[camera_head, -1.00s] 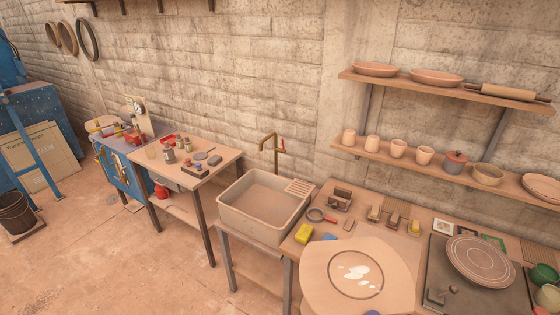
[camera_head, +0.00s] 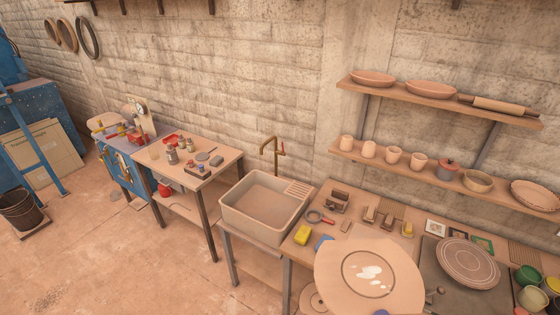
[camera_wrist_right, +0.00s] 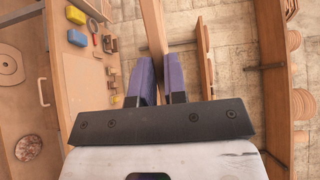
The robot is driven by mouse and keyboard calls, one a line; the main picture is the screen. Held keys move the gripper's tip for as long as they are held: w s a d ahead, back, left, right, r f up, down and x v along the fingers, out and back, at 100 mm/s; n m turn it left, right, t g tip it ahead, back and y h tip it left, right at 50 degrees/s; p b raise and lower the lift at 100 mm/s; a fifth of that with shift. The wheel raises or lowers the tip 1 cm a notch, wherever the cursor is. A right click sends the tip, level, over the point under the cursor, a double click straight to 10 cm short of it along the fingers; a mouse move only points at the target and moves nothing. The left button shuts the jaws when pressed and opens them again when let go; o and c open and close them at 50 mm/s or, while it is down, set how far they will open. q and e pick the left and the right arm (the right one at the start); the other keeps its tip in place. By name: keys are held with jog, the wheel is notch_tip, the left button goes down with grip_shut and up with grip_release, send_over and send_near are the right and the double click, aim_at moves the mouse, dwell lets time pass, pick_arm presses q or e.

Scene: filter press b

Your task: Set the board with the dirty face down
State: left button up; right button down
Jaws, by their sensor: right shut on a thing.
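The board (camera_head: 334,273) is a large round tan disc in the head view. White splotches (camera_head: 369,271) mark its upward face, inside a dark ring. It is above the right worktable's front edge and covers part of it. In the right wrist view the board (camera_wrist_right: 152,25) shows edge-on, between the fingers of my right gripper (camera_wrist_right: 156,82). That gripper is shut on its rim. The underside of the board is hidden in the head view. My left gripper is in neither view.
The worktable (camera_head: 340,223) holds a yellow sponge (camera_head: 302,235), a blue item (camera_head: 323,242), small tools, a grey wheel plate (camera_head: 468,262) and colored pots (camera_head: 529,275) at right. A sink (camera_head: 265,207) stands left of it. Shelves with pottery (camera_head: 440,160) are on the wall.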

jog(key=r+m+h, duration=0.1)
jog(key=h, duration=0.1)
jog(key=r+m+h, duration=0.1)
jog(key=r, duration=0.1)
jog(key=w+r+m+t+h, duration=0.1)
jog(key=r+h, duration=0.1)
jog(key=shift+w+d+m+h, duration=0.1)
jog(key=shift+d+m+h, duration=0.2)
jog(key=shift+d, duration=0.05)
notch_tip(320, 180, up, 6)
jog(key=w+a, duration=0.1)
jog(key=a, duration=0.1)
jog(key=shift+w+a+h, duration=0.3)
jog(key=shift+w+a, duration=0.05)
jog(key=shift+a, duration=0.05)
